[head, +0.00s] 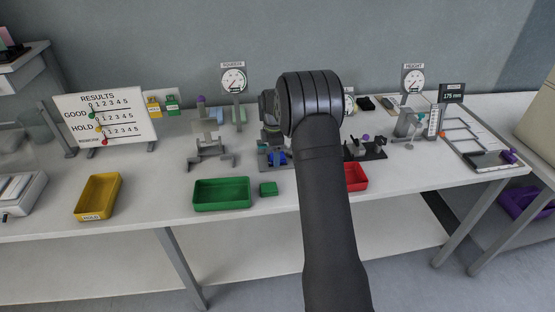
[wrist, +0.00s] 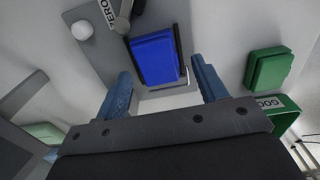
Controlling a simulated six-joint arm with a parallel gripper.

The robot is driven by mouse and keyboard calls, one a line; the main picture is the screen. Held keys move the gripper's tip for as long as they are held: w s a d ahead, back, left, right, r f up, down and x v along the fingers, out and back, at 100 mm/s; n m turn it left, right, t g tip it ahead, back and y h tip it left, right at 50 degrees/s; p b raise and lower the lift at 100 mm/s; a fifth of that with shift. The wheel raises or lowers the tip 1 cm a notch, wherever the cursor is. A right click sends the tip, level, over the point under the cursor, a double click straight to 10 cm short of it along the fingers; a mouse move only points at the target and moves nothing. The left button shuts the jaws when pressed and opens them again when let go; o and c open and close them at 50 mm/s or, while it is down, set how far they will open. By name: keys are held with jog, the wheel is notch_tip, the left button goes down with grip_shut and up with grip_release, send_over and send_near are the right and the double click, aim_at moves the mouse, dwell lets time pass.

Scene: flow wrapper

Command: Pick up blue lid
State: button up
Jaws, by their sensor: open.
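The blue lid (wrist: 155,60) shows in the wrist view as a bright blue rectangular block. It sits in a dark-edged holder on a grey plate (wrist: 92,50) marked ZERO. My gripper (wrist: 160,88) is open, with its two blue-grey fingers apart. The lid lies just beyond the fingertips, between their lines, and no contact shows. In the head view, a small patch of the blue lid (head: 283,156) shows beside my arm. The arm hides much of the area around it.
A green tray (head: 221,194) and a small green block (head: 268,189) stand to the left. A red tray (head: 356,177) is partly behind my arm. A yellow tray (head: 98,197) is further left. Fixtures (head: 365,149) stand to the right.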

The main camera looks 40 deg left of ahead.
jog(key=c, duration=1.1)
jog(key=shift+c, duration=0.2)
jog(key=shift+r, duration=0.1)
